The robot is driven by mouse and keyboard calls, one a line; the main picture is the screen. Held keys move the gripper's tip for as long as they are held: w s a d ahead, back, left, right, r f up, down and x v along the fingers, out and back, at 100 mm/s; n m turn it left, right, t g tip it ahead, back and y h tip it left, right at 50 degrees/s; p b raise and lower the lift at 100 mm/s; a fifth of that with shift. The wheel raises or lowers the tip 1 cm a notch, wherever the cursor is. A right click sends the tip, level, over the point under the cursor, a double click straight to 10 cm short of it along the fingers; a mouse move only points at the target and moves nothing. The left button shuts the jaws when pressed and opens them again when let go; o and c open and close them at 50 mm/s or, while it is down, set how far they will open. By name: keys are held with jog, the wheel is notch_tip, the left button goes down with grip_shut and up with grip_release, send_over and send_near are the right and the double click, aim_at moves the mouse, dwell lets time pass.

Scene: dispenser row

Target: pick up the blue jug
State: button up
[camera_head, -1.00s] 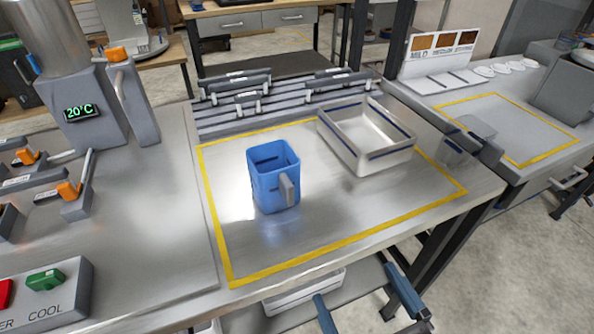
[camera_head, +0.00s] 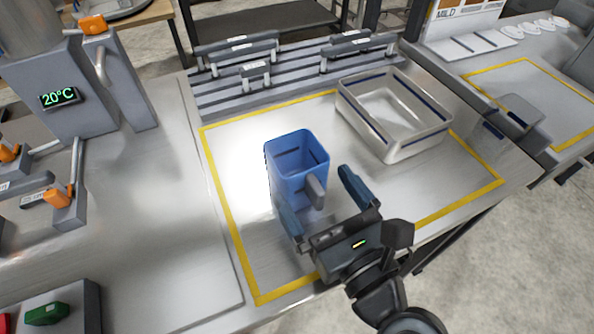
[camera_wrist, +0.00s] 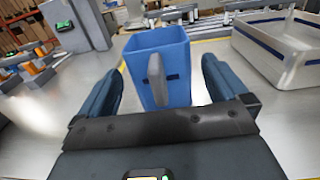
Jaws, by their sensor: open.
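The blue jug (camera_head: 290,165) stands upright on the metal worktop inside the yellow outline, its grey handle facing my gripper. My gripper (camera_head: 322,200) is open and low in front of the jug, one blue finger on each side of the handle. In the wrist view the jug (camera_wrist: 172,55) stands ahead between the two fingers of my gripper (camera_wrist: 161,88), with its handle upright in the middle. No finger is seen closed on the handle or the body. Whether the left finger touches the jug cannot be told.
A white tray with blue stripes (camera_head: 411,143) stands right of the jug. A grey slatted rack (camera_head: 225,95) with handles lies behind. A dispenser with a 20°C display (camera_head: 60,98) stands left. A green button (camera_head: 45,313) is at lower left.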

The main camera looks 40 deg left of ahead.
aim_at(305, 176)
jog(key=x, duration=0.4)
jog(key=shift+s, duration=0.1)
jog(key=shift+c, duration=0.2)
jog(key=c, duration=0.8)
